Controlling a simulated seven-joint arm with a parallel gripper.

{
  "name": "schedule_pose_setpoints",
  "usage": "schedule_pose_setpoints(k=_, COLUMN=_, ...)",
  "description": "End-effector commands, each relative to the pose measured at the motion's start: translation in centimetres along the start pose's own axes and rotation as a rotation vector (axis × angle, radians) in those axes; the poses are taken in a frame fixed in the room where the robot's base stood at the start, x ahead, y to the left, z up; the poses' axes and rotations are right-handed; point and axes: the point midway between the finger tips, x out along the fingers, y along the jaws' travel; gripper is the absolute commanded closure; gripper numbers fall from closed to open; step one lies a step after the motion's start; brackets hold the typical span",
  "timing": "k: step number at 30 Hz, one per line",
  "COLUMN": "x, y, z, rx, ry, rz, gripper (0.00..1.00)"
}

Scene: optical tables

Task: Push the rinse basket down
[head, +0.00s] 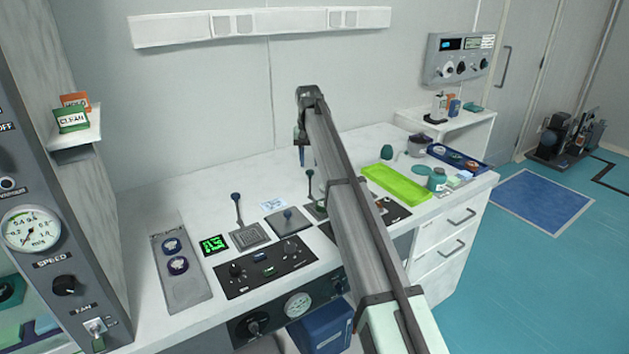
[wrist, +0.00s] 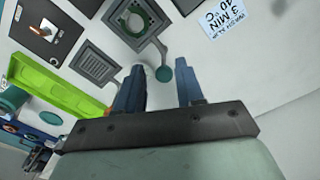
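No basket label reading "rinse" is legible, so I cannot tell for sure which unit is the rinse basket. A unit with a round opening (wrist: 133,18) has a lever ending in a dark green knob (wrist: 163,73), seen between and beyond my fingertips. A grey slotted square unit (wrist: 98,68) lies left of it in the wrist view. In the head view a green-knobbed lever (head: 310,174) stands upright below my gripper (head: 302,150). My gripper also shows in the wrist view (wrist: 158,80), open and empty, fingers apart. My arm hides part of the bench behind it.
A bright green tray (head: 396,183) lies right of my arm. A control panel (head: 266,268) lies in front.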

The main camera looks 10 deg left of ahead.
Motion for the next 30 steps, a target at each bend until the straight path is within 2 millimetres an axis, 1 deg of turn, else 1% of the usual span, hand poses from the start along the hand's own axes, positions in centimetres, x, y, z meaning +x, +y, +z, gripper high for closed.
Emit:
schedule_pose_setpoints(k=1, x=-0.6, y=-0.7, z=-1.5, rx=-0.014, ry=-0.002, rz=0.005, gripper=0.68)
schedule_pose_setpoints(k=4, x=-1.4, y=-1.3, z=-3.1, rx=-0.091, ry=-0.011, rz=0.019, gripper=0.77)
schedule_pose_setpoints(k=11, x=-2.2, y=-1.4, z=-5.0, rx=-0.320, ry=-0.038, rz=0.038, gripper=0.99)
schedule_pose_setpoints(k=15, x=-2.5, y=-1.2, z=-5.6, rx=-0.499, ry=-0.060, rz=0.046, gripper=1.00)
schedule_pose_setpoints(k=21, x=-2.5, y=-1.0, z=-5.3, rx=-0.736, ry=-0.088, rz=0.044, gripper=1.00)
schedule_pose_setpoints(k=25, x=-2.5, y=-1.0, z=-5.2, rx=-0.842, ry=-0.097, rz=0.038, gripper=1.00)
schedule_pose_setpoints(k=30, x=-2.5, y=-1.0, z=-5.2, rx=-0.912, ry=-0.100, rz=0.035, gripper=1.00)
